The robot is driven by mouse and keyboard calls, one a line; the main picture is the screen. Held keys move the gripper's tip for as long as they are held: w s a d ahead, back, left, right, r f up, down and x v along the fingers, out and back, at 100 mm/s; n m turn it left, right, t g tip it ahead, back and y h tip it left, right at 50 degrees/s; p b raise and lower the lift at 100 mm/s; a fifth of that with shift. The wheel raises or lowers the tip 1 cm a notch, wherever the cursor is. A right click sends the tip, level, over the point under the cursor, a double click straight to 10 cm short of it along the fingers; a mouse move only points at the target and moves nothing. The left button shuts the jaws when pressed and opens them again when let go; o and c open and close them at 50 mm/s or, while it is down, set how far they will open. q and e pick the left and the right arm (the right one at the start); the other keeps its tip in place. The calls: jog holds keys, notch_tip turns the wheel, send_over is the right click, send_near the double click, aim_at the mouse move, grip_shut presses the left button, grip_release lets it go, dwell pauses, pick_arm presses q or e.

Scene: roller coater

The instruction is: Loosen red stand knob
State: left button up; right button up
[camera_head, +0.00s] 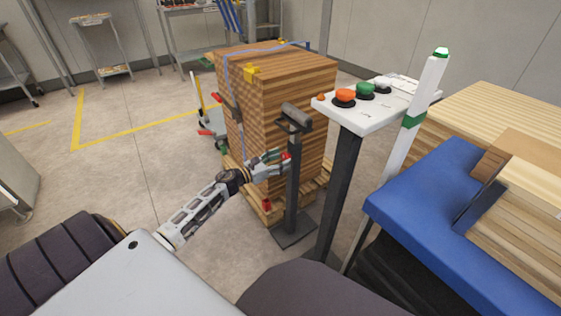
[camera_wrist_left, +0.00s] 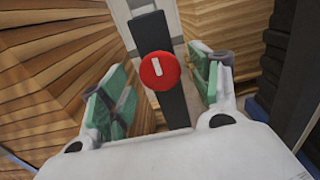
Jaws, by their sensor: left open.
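The red stand knob (camera_wrist_left: 159,71) is a round red disc with a white mark, on the dark post of the stand. In the left wrist view it sits between and beyond the fingertips of my left gripper (camera_wrist_left: 162,88), which is open with green pads on both sides. In the head view the stand (camera_head: 293,175) is a dark upright post with a grey roller head (camera_head: 297,115) and a flat base. There my left gripper (camera_head: 284,163) reaches the post from the left, and a bit of red shows at its fingertips. I cannot tell whether the fingers touch the knob. My right gripper is out of view.
A tall strapped stack of wood (camera_head: 265,95) stands right behind the stand. A blue machine edge (camera_head: 425,200) lies further right.

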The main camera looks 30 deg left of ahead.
pick_arm(q)
jog(key=shift+w+d, duration=0.1)
jog(key=shift+w, duration=0.1)
jog(key=c, duration=1)
jog(key=shift+c, duration=0.2)
